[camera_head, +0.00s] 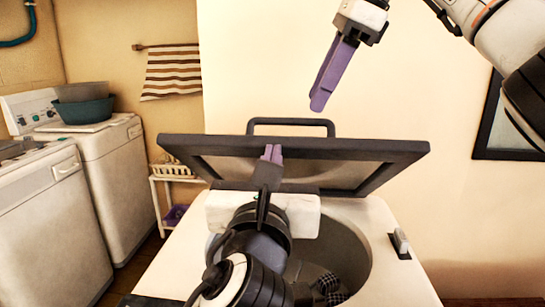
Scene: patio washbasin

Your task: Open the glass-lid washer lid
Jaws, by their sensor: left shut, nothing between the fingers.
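The glass lid (400,153) of the washer (390,282) has a dark frame and a loop handle (290,122) on its far edge. It stands tilted up, clear of the opening, and the drum shows below. My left gripper (272,153) is shut and empty, its purple fingers reaching up in front of the lid's underside. Whether they touch it I cannot tell. My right gripper (320,103) hangs above the lid, apart from it, fingers pointing down. Its fingers overlap in this view, so their opening is unclear.
Dark checkered cloth (328,284) lies in the drum. Two white machines (110,170) stand at the left, with a teal basin (84,110) on one. A small white rack (172,188) stands behind the washer.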

